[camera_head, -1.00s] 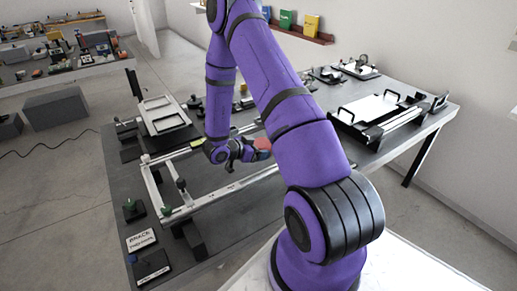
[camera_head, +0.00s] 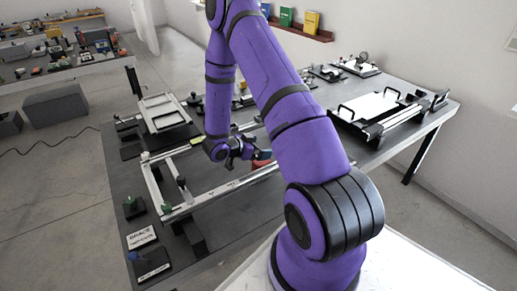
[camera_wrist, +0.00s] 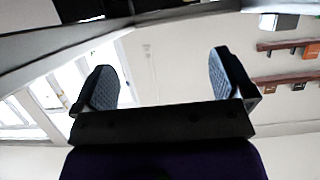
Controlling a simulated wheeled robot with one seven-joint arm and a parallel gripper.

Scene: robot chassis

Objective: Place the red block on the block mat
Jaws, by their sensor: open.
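My gripper (camera_head: 246,149) is over the middle of the grey workbench in the head view, beside the purple forearm. In the wrist view my gripper (camera_wrist: 164,82) has its two fingers wide apart with nothing between them. A small red block (camera_head: 263,155) shows just right of the gripper in the head view, partly hidden by my upper arm. It appears low, near the bench top; contact with the gripper cannot be told. The block does not show in the wrist view. I cannot make out the block mat clearly.
A silver rail frame (camera_head: 153,186) spans the bench below the gripper. A tilted panel stand (camera_head: 165,118) is at the left, a white tray with black handles (camera_head: 370,108) at the right. Black and white label plates (camera_head: 142,238) lie at the front left.

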